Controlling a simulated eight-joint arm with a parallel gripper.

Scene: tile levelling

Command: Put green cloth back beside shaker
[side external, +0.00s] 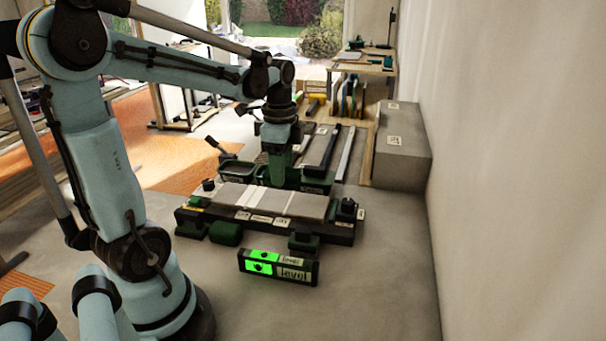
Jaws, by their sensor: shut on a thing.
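My gripper (278,150) is at the end of the arm, pointing down over the back edge of the levelling bench. It is shut on a green piece that hangs below it and looks like the green cloth (277,170). The lower end of the cloth is close to the dark green trays behind the tiles; whether it touches them cannot be told. The fingertips are too small to make out. I cannot pick out the shaker with certainty.
Pale tiles (270,200) lie on a dark bench (330,228) with knobs at both ends. A level (278,267) with bright green panels stands on the floor in front. A dark green block (225,234) sits nearby. A grey box (402,150) stands by the right wall. Floor at front right is clear.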

